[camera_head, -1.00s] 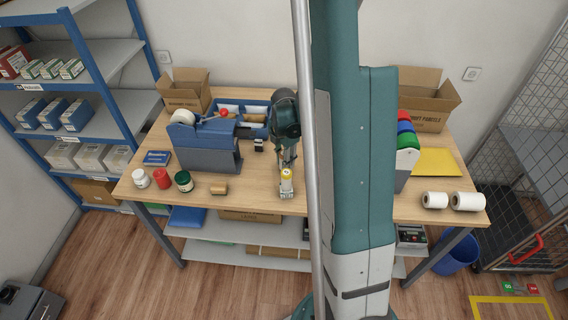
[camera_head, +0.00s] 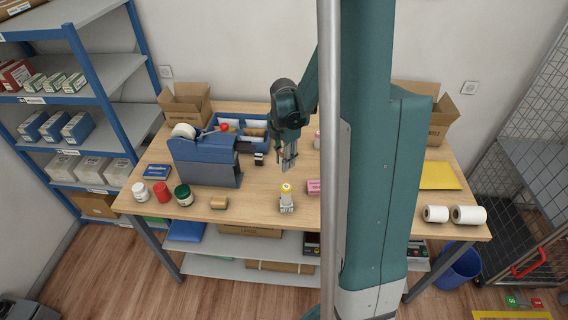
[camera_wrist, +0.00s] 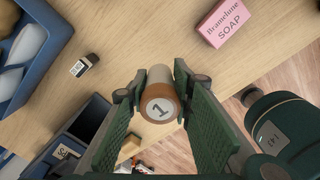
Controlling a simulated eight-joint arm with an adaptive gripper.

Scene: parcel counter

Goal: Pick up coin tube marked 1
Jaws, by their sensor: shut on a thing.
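The coin tube marked 1 (camera_wrist: 160,104) is in the wrist view, a short brown tube with its pale, numbered end facing the camera. My gripper (camera_wrist: 160,90) is shut on it, with one finger on each side. In the head view my gripper (camera_head: 289,162) points down above the middle of the counter. The held tube is too small and too covered by the fingers to make out clearly there.
A blue-grey tape dispenser (camera_head: 205,160) is to the left. Right front holds white rolls (camera_head: 467,215).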

